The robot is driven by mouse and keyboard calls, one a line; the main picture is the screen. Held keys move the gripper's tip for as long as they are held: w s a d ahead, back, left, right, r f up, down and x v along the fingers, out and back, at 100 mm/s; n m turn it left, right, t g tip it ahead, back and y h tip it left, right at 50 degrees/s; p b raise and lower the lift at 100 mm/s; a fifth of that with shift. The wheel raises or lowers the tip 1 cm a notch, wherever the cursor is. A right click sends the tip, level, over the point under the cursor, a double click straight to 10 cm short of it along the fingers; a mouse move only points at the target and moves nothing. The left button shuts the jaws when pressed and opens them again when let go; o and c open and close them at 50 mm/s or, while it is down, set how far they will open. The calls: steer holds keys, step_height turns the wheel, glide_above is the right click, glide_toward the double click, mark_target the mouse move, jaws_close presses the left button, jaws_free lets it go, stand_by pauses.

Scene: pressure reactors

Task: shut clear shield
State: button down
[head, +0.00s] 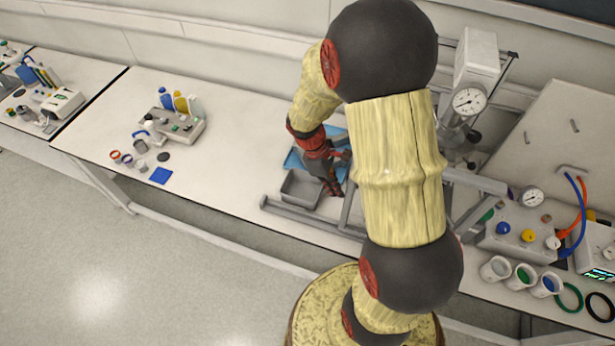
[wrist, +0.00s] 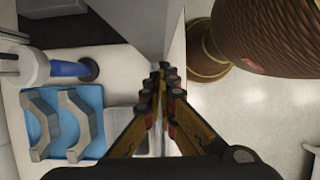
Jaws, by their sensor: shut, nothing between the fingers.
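My gripper (head: 333,186) is shut and empty, reaching down beside the grey tray on the bench. In the wrist view its fingertips (wrist: 165,72) meet close to a grey, flat, upright surface, and I cannot tell whether they touch it. I cannot make out the clear shield with certainty in either view. That grey surface may be part of it. The pressure reactor, with a round gauge (head: 468,100), stands behind and right of my arm. My arm hides much of the reactor's front and its frame.
The grey tray (head: 301,188) is left of my gripper. A blue mat (wrist: 92,97) holds two grey clamp-like pieces (wrist: 83,122). Metal rails (head: 300,216) run along the bench front. A control box (head: 520,232), cups and hoses crowd the right. The left bench is partly clear.

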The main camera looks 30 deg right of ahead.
steer(key=s+d, duration=0.3)
steer(key=s, duration=0.2)
steer(key=shift+d+p, duration=0.3)
steer(key=shift+d, duration=0.05)
steer(key=shift+s, duration=0.15)
steer(key=w+a+r+p, duration=0.1)
steer(key=w+a+r, duration=0.3)
steer(key=r, duration=0.5)
steer(key=w, duration=0.2)
steer(key=shift+w+a+r, duration=0.15)
steer(key=shift+w+a, duration=0.15)
